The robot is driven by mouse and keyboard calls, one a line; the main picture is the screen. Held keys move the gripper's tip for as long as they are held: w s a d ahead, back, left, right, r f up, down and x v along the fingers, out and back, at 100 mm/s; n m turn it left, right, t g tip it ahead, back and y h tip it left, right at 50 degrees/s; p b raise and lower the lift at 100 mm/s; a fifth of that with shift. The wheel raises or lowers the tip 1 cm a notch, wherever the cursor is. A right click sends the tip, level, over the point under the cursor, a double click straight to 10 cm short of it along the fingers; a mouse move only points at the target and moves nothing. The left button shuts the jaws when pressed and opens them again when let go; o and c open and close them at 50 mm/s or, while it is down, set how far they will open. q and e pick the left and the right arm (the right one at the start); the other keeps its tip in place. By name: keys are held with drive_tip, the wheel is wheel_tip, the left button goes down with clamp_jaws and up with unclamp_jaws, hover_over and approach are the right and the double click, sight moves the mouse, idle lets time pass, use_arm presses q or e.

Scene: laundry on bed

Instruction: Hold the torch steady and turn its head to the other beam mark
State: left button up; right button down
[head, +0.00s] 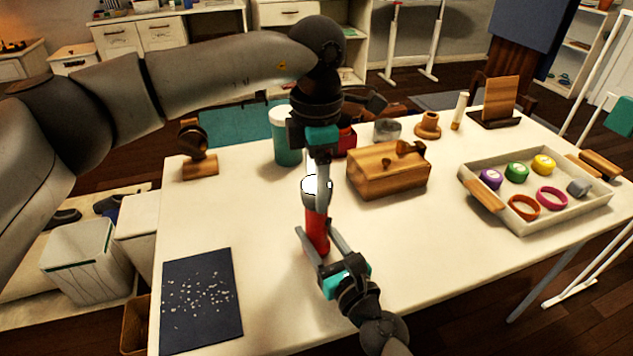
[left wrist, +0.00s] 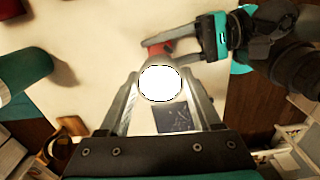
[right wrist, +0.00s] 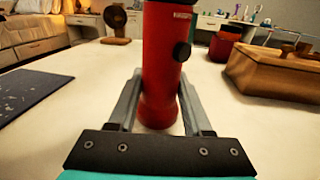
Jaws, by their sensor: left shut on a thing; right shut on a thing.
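The torch stands upright near the middle of the table, with a red body (head: 317,232) and a pale head (head: 312,192) on top. My left gripper (head: 320,190) comes down from above and is shut on the head. In the left wrist view the bright white lens (left wrist: 160,83) sits between its fingers. My right gripper (head: 318,240) is low at the front and shut on the red body. In the right wrist view the body (right wrist: 160,60) stands between its fingers, with a dark round knob on its side. The beam marks cannot be made out.
A wooden box (head: 388,172) stands right of the torch, and a green canister (head: 286,140) behind it. A tray (head: 540,218) with coloured rolls and rings is at the right. A dark speckled mat (head: 202,300) lies at front left.

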use_arm(q)
drive_tip(key=shift+n, duration=0.6)
drive_tip(key=o, duration=1.4)
wheel_tip(320, 180, up, 12)
drive_tip(key=shift+r, duration=0.1)
use_arm(e)
drive_tip(key=shift+c, duration=1.2)
unclamp_jaws()
